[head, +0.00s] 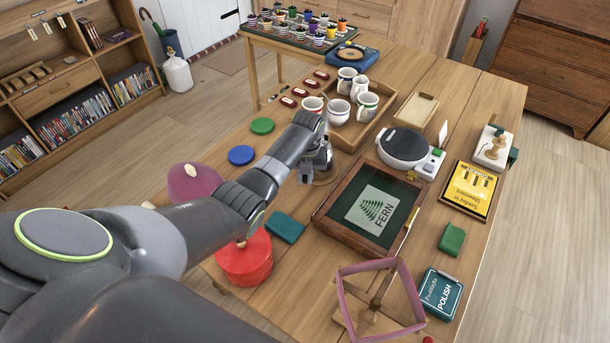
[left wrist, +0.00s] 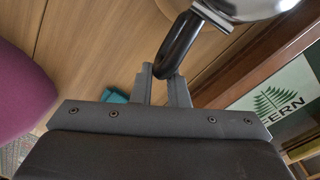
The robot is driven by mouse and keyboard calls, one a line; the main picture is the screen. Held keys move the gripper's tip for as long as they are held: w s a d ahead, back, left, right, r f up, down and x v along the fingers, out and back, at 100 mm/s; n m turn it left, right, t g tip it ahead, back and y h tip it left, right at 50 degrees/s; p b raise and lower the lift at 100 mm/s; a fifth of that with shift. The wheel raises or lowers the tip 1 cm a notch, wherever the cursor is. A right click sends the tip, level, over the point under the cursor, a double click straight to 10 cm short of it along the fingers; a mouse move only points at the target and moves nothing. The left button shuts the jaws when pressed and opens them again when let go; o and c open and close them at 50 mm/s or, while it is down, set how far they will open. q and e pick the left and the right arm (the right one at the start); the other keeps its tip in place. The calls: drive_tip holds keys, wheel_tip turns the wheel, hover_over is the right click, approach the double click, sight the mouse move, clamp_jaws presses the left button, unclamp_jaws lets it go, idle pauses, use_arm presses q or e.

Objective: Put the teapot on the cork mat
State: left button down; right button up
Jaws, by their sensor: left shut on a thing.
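My left gripper (head: 312,165) reaches over the middle of the table. In the left wrist view its two fingers (left wrist: 165,82) are shut on the black curved handle of the teapot (left wrist: 182,42). The teapot's shiny silver body (left wrist: 262,6) shows at the top edge of that view, mostly cut off. In the head view the teapot is largely hidden behind the gripper. A round brown patch, perhaps the cork mat (head: 326,179), shows just below the gripper. I cannot tell whether the teapot touches it. My right gripper is not in view.
A framed FERN board (head: 338,232) lies just right and in front. A wooden tray with several mugs (head: 346,138) stands behind.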

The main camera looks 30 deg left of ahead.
use_arm(q)
drive_tip(key=shift+w+r, duration=0.1)
drive_tip(key=shift+r, duration=0.05)
drive_tip(key=c, duration=1.4)
unclamp_jaws()
drive_tip(key=shift+o, duration=0.3)
wheel_tip(320, 180, up, 17)
drive_tip(key=p, duration=0.3)
drive_tip(key=shift+d+r, duration=0.2)
drive_tip(key=shift+d, duration=0.1)
drive_tip(key=shift+f, duration=0.1)
